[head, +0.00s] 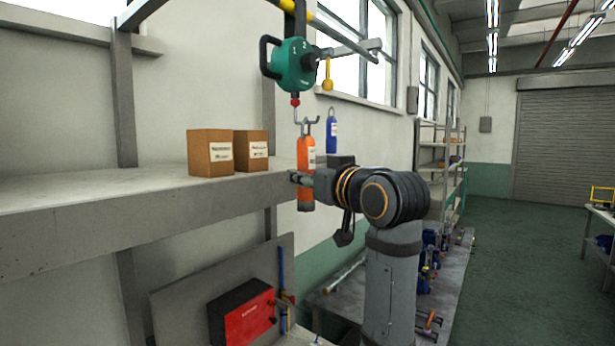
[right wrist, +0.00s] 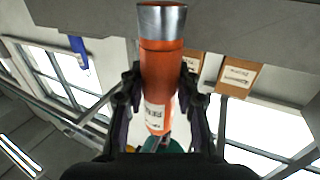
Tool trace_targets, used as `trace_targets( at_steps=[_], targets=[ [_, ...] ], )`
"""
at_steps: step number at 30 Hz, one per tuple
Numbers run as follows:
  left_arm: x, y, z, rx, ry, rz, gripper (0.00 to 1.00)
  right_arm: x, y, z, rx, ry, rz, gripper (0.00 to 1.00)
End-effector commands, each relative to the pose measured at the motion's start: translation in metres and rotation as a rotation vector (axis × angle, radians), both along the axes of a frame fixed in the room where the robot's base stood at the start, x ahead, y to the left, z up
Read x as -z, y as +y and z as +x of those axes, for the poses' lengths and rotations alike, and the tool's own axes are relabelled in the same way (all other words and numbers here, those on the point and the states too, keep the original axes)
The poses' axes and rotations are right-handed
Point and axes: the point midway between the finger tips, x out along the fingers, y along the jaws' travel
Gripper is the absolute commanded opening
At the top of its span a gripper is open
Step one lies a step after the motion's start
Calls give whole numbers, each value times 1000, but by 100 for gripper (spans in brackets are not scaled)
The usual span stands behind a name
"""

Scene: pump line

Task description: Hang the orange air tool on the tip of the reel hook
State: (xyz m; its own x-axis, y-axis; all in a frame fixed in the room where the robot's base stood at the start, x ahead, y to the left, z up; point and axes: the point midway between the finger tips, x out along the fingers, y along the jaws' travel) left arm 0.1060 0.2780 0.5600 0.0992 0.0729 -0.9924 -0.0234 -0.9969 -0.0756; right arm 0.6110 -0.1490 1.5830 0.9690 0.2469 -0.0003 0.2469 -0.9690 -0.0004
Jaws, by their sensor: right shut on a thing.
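The orange air tool (head: 306,150) is upright in the head view, with a white label; it also shows in the right wrist view (right wrist: 160,65) with a bare metal end. My right gripper (head: 303,178) is shut on its lower body, and its fingers (right wrist: 161,80) flank the tool. The reel hook (head: 306,122) hangs below the green reel (head: 294,66), just above the tool's top. Whether the tool's top touches the hook, I cannot tell. My left gripper is out of view.
A blue tool (head: 331,133) hangs just right of the orange one. Two cardboard boxes (head: 211,153) (head: 252,150) stand on the grey shelf (head: 120,190) to the left. A yellow rail (head: 335,36) runs above. A red and black box (head: 243,315) is below the shelf.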

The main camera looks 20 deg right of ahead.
Motion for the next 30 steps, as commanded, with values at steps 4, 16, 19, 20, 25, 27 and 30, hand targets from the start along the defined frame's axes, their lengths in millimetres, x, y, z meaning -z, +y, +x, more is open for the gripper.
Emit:
trace_targets(
  at_steps=[4, 16, 19, 20, 25, 27, 30],
  targets=[
    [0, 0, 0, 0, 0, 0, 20, -2, 0, -1, 0, -6, 1, 0],
    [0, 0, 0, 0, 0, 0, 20, -2, 0, -1, 0, -4, 1, 56],
    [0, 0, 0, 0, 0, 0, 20, -1, 0, 0, 0, -3, 1, 58],
    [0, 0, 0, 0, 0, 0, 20, -1, 0, 0, 0, -2, 0, 58],
    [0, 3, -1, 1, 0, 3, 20, 2, 0, 0, 0, 5, -1, 58],
    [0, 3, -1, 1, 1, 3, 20, 1, -2, -4, 1, 4, -1, 58],
    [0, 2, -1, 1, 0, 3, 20, 1, -5, -19, 1, 1, -1, 58]
  ],
)
